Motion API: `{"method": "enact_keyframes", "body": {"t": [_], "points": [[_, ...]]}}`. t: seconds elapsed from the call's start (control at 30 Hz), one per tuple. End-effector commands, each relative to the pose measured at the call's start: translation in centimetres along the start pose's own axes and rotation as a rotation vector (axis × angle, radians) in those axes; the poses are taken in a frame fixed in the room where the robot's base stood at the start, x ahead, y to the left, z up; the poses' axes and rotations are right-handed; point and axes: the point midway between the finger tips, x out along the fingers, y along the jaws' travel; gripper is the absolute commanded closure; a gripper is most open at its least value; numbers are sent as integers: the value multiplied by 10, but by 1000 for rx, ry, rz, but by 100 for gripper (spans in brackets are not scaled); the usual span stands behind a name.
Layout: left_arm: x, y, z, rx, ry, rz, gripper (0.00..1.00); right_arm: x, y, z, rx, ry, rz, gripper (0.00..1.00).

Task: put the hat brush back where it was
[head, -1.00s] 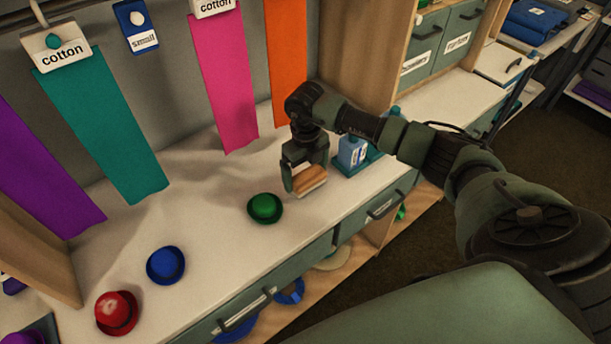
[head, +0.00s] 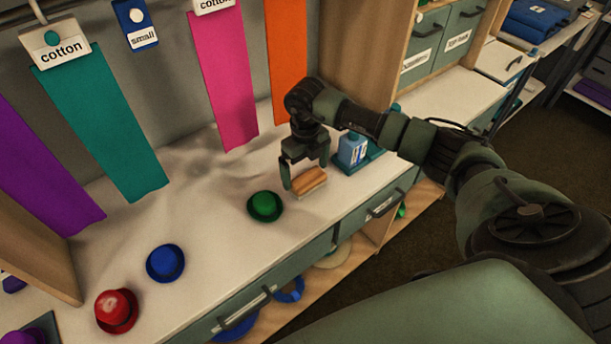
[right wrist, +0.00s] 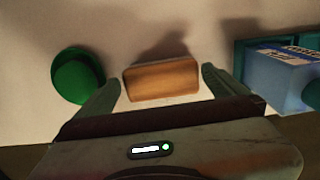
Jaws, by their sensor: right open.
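The hat brush (head: 309,181), with a tan wooden back, rests on the white counter (head: 215,245) between the green hat and the blue bottle. It also shows in the right wrist view (right wrist: 161,80), lying between the fingertips with a gap on each side. My right gripper (head: 305,177) is open above and around the brush, fingers pointing down; its fingertips also show in the right wrist view (right wrist: 162,84). The brush's bristles are mostly hidden under its back. My left gripper is not in view.
A green hat (head: 265,206) sits close left of the brush. A blue bottle (head: 352,149) in a teal tray stands close right. Blue (head: 165,263) and red (head: 116,310) hats sit farther left. Fabric strips hang behind; the counter's front edge is near.

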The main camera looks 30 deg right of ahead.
Motion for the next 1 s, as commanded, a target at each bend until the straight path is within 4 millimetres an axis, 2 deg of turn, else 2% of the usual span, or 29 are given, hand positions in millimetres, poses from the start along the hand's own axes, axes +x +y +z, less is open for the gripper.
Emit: {"method": "enact_keyframes", "body": {"t": [0.2,0.43,0.6,1.0], "points": [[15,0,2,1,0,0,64,-47,-1,2,0,-6,-2,0],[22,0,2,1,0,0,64,-85,0,1,1,-3,-1,0],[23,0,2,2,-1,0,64,-96,-1,0,1,0,-1,0],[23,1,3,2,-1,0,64,-96,0,0,1,0,-1,0]]}}
